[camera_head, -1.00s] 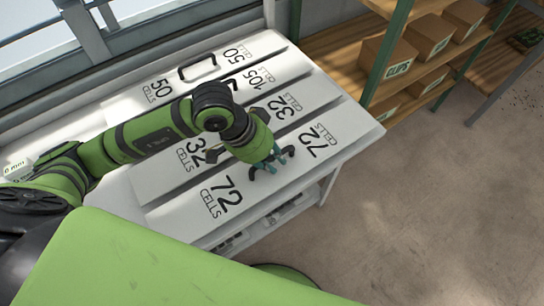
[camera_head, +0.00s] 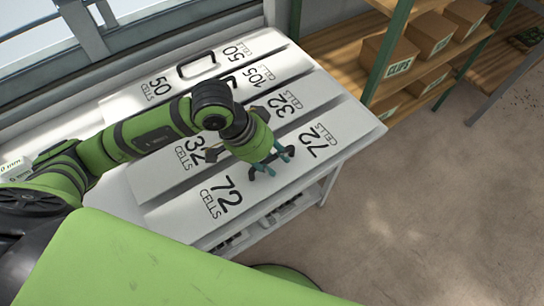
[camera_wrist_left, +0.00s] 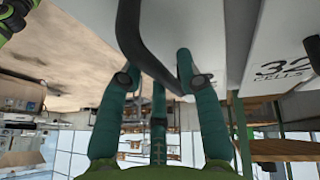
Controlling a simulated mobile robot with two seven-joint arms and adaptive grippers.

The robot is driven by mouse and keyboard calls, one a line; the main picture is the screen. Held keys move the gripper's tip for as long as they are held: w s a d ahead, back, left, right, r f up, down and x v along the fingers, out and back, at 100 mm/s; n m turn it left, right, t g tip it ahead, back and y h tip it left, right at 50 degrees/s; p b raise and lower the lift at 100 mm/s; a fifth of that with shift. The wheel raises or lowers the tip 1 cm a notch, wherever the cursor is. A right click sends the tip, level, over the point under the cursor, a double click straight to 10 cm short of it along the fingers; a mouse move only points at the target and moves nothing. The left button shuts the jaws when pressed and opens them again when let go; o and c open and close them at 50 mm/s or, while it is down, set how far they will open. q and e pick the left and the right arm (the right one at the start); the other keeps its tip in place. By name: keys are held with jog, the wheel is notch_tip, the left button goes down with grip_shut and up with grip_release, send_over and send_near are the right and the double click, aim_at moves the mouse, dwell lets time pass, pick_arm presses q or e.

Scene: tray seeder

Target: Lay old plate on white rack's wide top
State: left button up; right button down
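A long white plate marked "72 CELLS" (camera_head: 300,165) lies at the front of the white rack's top (camera_head: 357,143). My left gripper (camera_head: 272,163) is over the middle of this plate, at its black handle (camera_head: 256,174). The plate appears to lie flat. Which plate is the old one cannot be told. My right gripper is out of view.
Behind lie similar plates marked "32" (camera_head: 318,88), "105" (camera_head: 285,65) and "50" (camera_head: 262,44), with black handles. A wooden shelf unit (camera_head: 345,42) with cardboard boxes (camera_head: 428,36) stands at the back right. The concrete floor on the right is clear.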

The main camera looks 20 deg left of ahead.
pick_arm(q)
jog(key=shift+s, duration=0.1)
jog(key=v, duration=1.2)
